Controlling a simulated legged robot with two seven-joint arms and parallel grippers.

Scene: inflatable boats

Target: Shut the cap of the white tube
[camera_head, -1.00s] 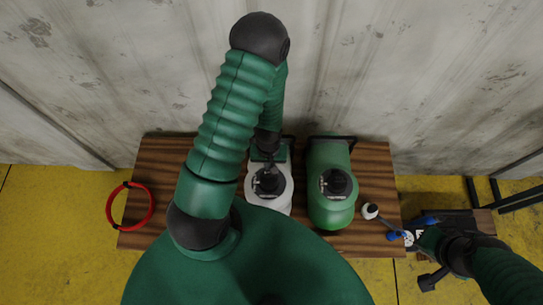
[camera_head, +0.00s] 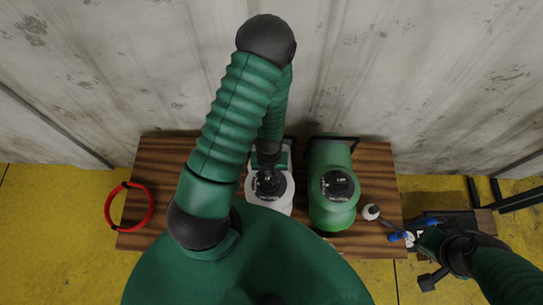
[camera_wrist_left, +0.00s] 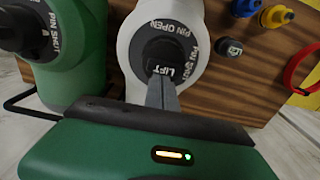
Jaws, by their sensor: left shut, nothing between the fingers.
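The white tube (camera_head: 284,199) stands on the wooden table, mostly behind my left arm in the head view. It shows larger in the left wrist view (camera_wrist_left: 128,42). Its black cap (camera_wrist_left: 172,50) has white lettering, with PIN OPEN, PIN SHUT and LIFT readable. My left gripper (camera_wrist_left: 162,88) is shut and empty, with its grey fingertips right at the LIFT part of the cap. I cannot tell whether they touch it. My right gripper (camera_head: 412,237) is at the right by the table edge; its fingers are too small to judge.
A green tube (camera_head: 332,205) with a black cap stands close to the white one. A red ring (camera_head: 151,207) lies at the table's left. A small white-and-black knob (camera_head: 371,212) is near the right edge. Small blue, yellow (camera_wrist_left: 276,16) and dark (camera_wrist_left: 230,47) pieces show in the wrist view.

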